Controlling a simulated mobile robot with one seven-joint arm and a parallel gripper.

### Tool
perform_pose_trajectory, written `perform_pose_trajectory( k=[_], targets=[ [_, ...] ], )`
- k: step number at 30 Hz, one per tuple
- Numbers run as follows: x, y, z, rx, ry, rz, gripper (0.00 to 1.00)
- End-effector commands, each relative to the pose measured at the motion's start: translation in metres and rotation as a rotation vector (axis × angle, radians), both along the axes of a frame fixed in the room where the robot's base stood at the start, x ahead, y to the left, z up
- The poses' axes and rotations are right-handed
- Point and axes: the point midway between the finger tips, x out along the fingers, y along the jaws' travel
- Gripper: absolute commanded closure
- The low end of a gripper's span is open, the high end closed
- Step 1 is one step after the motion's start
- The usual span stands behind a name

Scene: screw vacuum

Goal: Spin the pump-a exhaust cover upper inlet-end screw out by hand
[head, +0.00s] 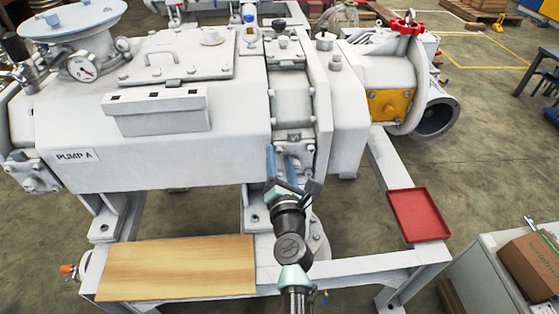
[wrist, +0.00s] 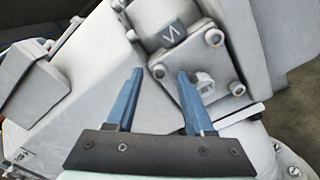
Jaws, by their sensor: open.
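Pump A (head: 150,150), a large white machine with a "PUMP A" label, fills the left and middle of the head view. In the wrist view a small grey cover plate (wrist: 222,62) shows on its side, with screw heads at its corners and a round fitting in it. One corner screw (wrist: 159,71) appears between my fingertips; others are at the top (wrist: 214,37) and right (wrist: 237,87). I cannot tell which end is the inlet end. My gripper (wrist: 161,74) is open with blue fingers and nothing visibly held. In the head view my gripper (head: 281,158) is at the pump's front side.
A wooden board (head: 175,268) lies on the frame at the front left. A red tray (head: 418,214) sits on the frame at the right and looks empty. A cardboard box (head: 530,265) stands on a cabinet at the lower right. The frame rail (head: 350,272) runs below my gripper.

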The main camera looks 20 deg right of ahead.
Motion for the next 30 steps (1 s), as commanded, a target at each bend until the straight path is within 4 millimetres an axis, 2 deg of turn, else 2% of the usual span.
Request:
perform_pose_trajectory(
  k=[11,12,21,30],
  targets=[
    [0.0057,-0.0015,0.0003,0.000,0.001,0.001,0.47],
    [0.0057,-0.0014,0.0004,0.000,0.001,0.001,0.49],
    [0.0055,-0.0014,0.0004,0.000,0.001,0.001,1.00],
    [0.0056,-0.0013,0.0003,-0.004,0.002,0.001,1.00]
  ],
)
